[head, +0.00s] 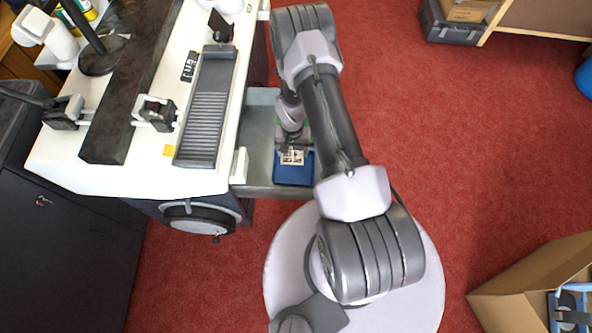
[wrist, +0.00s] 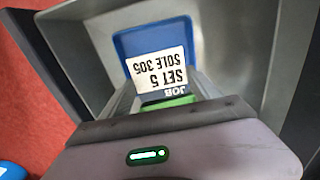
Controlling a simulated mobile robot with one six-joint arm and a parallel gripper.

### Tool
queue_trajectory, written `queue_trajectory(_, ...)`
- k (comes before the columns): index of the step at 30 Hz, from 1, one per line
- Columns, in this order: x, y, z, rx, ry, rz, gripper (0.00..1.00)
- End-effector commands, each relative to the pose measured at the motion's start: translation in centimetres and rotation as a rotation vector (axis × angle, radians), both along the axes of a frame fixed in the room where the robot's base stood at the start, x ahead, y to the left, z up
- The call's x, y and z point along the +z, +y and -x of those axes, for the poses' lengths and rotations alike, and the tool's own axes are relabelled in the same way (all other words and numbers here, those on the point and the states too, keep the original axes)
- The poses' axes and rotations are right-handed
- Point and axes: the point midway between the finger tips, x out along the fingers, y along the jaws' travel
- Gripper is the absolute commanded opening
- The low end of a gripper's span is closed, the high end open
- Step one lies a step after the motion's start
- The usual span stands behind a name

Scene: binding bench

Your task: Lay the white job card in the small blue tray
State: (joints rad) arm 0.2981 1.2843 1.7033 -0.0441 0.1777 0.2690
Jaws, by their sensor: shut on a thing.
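The white job card (wrist: 158,68) shows in the wrist view with black print reading upside down, "JOB SET 5 SOLE 305". My gripper (wrist: 165,98) is shut on the card's near edge, and the card reaches out over the small blue tray (wrist: 138,37). In the head view the card (head: 292,157) overlaps the far part of the blue tray (head: 294,175), with my gripper (head: 291,148) at its far edge. I cannot tell whether the card touches the tray's floor. The fingertips are partly hidden.
The blue tray sits inside a grey drawer or bin (head: 260,125) beside the white bench (head: 110,175). Its grey walls (wrist: 75,45) rise around my gripper. A cardboard box (head: 535,285) stands on the red floor at lower right. Open floor (head: 460,130) lies to the right.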

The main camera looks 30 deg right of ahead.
Motion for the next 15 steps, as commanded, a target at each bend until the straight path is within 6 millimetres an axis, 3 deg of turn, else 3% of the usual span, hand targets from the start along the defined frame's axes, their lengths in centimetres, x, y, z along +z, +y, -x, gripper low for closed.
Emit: queue_trajectory(15,-10.4,-0.2,0.2,-0.011,0.000,0.000,0.34)
